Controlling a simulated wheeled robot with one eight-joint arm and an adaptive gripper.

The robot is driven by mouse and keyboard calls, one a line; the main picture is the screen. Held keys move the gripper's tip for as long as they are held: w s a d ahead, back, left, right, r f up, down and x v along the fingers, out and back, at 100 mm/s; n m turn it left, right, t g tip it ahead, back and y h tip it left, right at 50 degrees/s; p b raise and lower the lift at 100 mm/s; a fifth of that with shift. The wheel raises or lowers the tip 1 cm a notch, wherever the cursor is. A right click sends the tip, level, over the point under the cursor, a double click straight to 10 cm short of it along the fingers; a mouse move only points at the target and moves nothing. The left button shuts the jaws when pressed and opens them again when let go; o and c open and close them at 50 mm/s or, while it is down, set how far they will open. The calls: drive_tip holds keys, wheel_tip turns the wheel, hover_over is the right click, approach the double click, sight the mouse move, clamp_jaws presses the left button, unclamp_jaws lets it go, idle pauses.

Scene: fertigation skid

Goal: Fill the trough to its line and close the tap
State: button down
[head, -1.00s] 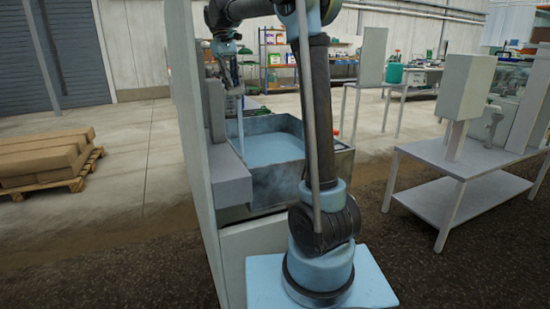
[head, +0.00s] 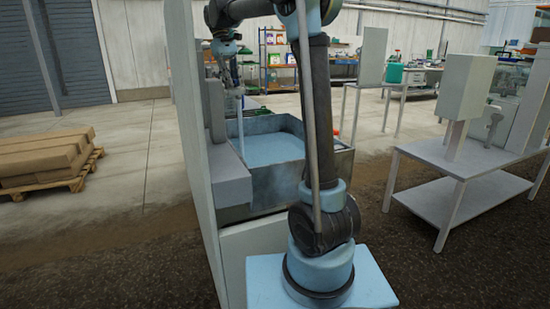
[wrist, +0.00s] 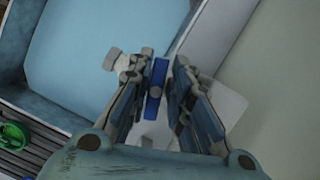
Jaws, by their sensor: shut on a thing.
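The metal trough (head: 265,187) stands beyond my arm and holds a wide sheet of pale blue water (head: 272,150). The water also fills the upper left of the wrist view (wrist: 100,50). The blue tap handle (wrist: 156,77) sits between the fingers of my gripper (wrist: 164,62), which is shut on it. The pale tap body (wrist: 150,133) shows beneath the handle. In the head view my gripper (head: 236,86) is above the trough's left side, and a thin pale stream (head: 240,128) runs down below it. I cannot make out the fill line.
A tall grey panel (head: 190,150) and a grey block (head: 222,180) stand along the trough's left side. A metal bench (head: 465,165) is at the right. A pallet of brown sacks (head: 45,160) lies at the left. A green object (wrist: 14,137) lies beside the trough.

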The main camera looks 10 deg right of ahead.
drive_tip(key=shift+w+f, duration=0.35)
drive_tip(key=m+y, duration=0.1)
drive_tip(key=m, duration=0.3)
drive_tip(key=shift+m, duration=0.3)
drive_tip(key=c, duration=1.6)
unclamp_jaws()
drive_tip(key=shift+g, duration=0.3)
drive_tip(key=shift+o, duration=0.8)
drive_tip(key=shift+w+a+f, duration=0.1)
drive_tip(key=shift+f, duration=0.05)
drive_tip(key=shift+w+f, duration=0.35)
drive_tip(key=shift+w, duration=0.15)
drive_tip(key=shift+s+r, duration=0.2)
drive_tip(key=shift+r, duration=0.35)
drive_tip(key=shift+s+r, duration=0.2)
drive_tip(key=shift+r, duration=0.35)
drive_tip(key=shift+s+r, duration=0.1)
drive_tip(key=shift+r, duration=2.75)
